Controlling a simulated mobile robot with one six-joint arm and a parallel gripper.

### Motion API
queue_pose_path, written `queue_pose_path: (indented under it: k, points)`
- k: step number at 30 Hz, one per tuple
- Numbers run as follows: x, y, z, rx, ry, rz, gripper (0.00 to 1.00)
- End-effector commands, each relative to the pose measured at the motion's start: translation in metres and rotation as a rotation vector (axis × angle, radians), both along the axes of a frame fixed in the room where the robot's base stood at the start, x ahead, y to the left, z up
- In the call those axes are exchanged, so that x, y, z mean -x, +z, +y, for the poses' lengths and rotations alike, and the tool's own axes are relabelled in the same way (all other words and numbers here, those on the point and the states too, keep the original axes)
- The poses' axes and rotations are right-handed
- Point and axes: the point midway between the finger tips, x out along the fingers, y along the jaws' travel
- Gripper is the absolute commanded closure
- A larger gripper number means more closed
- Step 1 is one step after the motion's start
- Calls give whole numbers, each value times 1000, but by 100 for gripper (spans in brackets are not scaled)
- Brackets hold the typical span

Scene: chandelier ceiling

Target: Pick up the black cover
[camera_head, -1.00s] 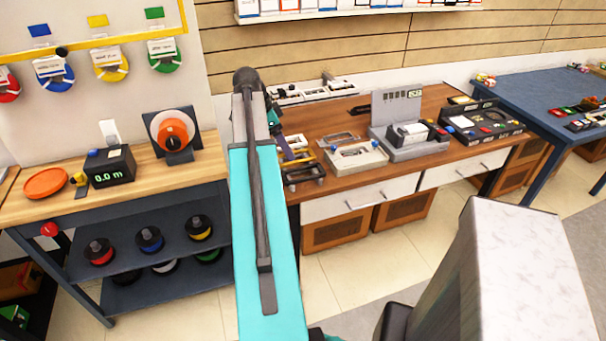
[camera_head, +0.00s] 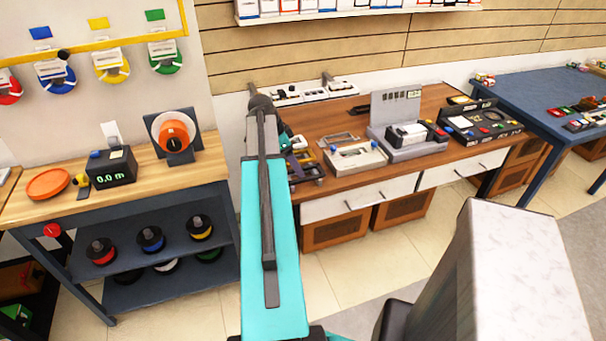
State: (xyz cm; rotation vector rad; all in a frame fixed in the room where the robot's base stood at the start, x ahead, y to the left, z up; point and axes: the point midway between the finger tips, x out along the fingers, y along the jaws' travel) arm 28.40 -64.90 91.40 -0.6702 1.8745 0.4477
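I cannot tell for sure which thing is the black cover. A small flat black piece (camera_head: 361,110) lies at the back of the brown wooden table (camera_head: 440,97), left of the grey device, and may be it. My teal arm rises through the middle of the view and bends down at its far end over the table's left side. My gripper is mostly hidden behind the arm, close to dark and yellow parts (camera_head: 304,163) at the table's front left. Its fingers do not show clearly, nor does anything between them.
A grey device (camera_head: 411,147) with an upright panel stands mid-table, with a white tray (camera_head: 355,157) left of it and a black organiser (camera_head: 482,122) right of it. A wooden bench (camera_head: 140,182) with a meter and an orange reel stands at left.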

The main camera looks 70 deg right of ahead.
Motion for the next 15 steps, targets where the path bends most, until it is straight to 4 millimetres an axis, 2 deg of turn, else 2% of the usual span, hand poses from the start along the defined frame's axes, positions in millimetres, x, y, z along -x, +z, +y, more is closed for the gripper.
queue_pose_path:
  k: [15]
  points:
    - [3,-7,-4,-1,0,1,23]
